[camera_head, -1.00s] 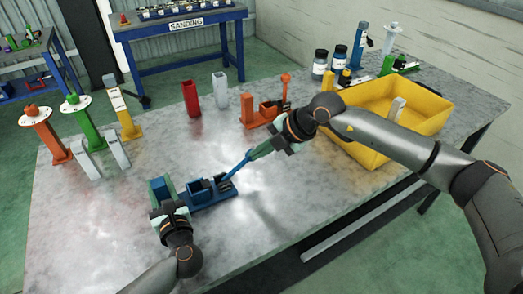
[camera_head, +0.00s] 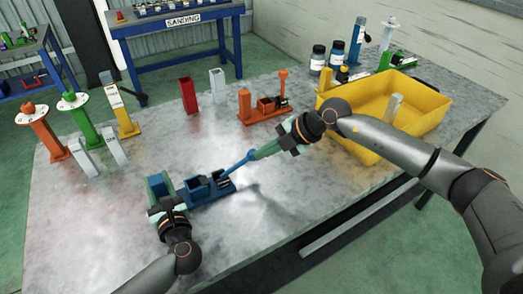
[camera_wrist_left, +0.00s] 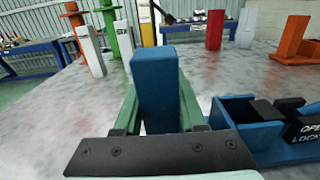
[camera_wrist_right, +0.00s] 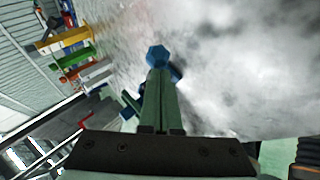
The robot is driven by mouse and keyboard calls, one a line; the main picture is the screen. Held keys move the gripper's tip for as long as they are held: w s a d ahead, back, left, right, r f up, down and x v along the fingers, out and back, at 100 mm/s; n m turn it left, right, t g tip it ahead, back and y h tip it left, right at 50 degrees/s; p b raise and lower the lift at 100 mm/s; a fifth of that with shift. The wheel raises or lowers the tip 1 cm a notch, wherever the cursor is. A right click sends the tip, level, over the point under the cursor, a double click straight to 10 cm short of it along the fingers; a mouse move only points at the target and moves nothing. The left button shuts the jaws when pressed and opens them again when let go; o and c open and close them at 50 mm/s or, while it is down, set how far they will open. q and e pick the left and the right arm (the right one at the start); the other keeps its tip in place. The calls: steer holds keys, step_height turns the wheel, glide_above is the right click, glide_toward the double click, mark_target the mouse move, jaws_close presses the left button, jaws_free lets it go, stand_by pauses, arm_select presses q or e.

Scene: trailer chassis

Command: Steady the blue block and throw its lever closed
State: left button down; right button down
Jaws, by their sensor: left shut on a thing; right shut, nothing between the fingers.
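The blue block (camera_head: 212,187) sits on the grey table in the head view, front left of centre. My left gripper (camera_head: 163,190) is shut on its upright blue post; the left wrist view shows the post (camera_wrist_left: 156,85) between the green fingers. The block's blue lever (camera_head: 238,164) slants up and to the right from the block's right end. My right gripper (camera_head: 254,154) is shut and empty, its fingertips at the lever's free end. In the right wrist view the lever's blue knob (camera_wrist_right: 158,55) shows just past the fingertips; contact is unclear.
An orange block (camera_head: 262,108) with an upright lever stands behind. Red (camera_head: 187,96) and white (camera_head: 217,84) posts stand at the back. A yellow bin (camera_head: 437,117) is under my right forearm. Several coloured posts stand at the left. The front table is clear.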

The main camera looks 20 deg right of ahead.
steer(key=shift+d+r, duration=0.1)
steer(key=shift+r, duration=0.05)
steer(key=s+a+r+v, duration=0.1)
steer(key=a+v, duration=0.1)
steer(key=v, duration=1.1)
steer(key=shift+s+d+r, duration=0.2)
steer(key=shift+s+d, duration=0.05)
steer(key=shift+d, duration=0.05)
arm_select(q)
steer(key=shift+c, duration=0.8)
jaws_free()
